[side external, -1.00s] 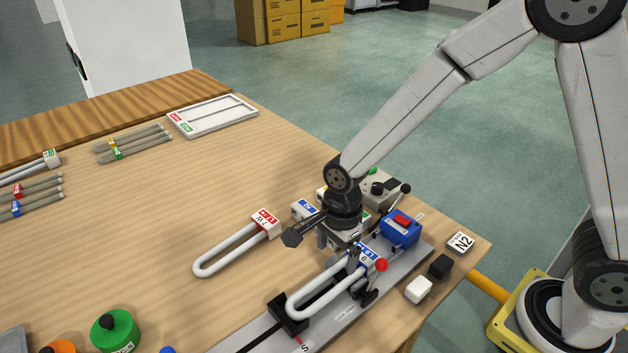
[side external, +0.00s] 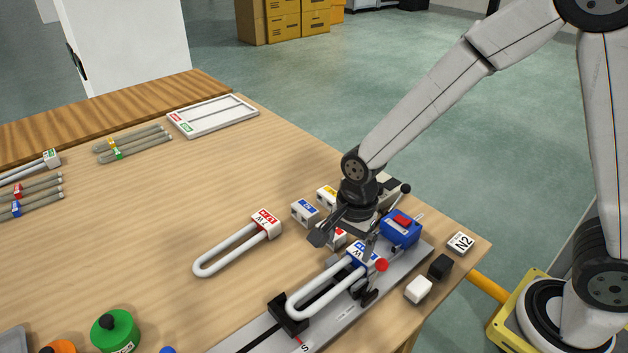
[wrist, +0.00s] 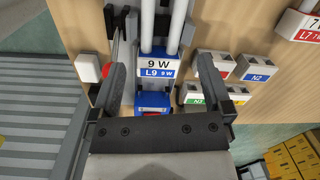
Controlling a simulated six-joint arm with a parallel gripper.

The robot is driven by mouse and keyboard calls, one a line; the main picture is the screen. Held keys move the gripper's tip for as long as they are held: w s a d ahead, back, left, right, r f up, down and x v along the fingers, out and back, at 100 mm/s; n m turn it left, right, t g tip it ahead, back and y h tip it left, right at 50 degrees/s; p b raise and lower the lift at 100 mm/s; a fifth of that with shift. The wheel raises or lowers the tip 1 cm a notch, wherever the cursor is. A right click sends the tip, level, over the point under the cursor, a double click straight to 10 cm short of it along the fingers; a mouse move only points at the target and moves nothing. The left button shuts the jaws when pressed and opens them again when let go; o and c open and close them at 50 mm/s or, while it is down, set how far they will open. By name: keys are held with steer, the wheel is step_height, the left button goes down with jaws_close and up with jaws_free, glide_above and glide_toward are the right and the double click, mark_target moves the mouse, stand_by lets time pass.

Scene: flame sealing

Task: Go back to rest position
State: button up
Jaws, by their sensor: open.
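My gripper (side external: 345,239) is open and empty, just above and behind the labelled end of a U-shaped white tube lamp (side external: 328,291). The lamp lies in a grey rail fixture (side external: 262,331) with black holders. In the wrist view my gripper (wrist: 160,62) has its two fingers spread wide on either side of the lamp's blue and white cap (wrist: 157,68), marked 9 W and L9. The fingers look apart from the cap. Whether the lamp touches every holder is partly hidden by my gripper.
A second U lamp (side external: 235,249) with a red label lies on the table to the left. A blue device with a red switch (side external: 401,229) stands close right of my gripper. Small labelled blocks (side external: 305,212) stand behind it. A white tray (side external: 212,116) lies at the back.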

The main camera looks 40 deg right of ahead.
steer(key=s+d+r+n+t, duration=0.1)
steer(key=s+d+r+n, duration=0.1)
steer(key=d+n, duration=0.3)
steer(key=s+d+r+n+t, duration=0.1)
steer(key=s+d+n, duration=0.3)
steer(key=n, duration=0.6)
steer(key=shift+d+r+h, duration=0.3)
steer(key=shift+d+r, duration=0.05)
steer(key=shift+d, duration=0.35)
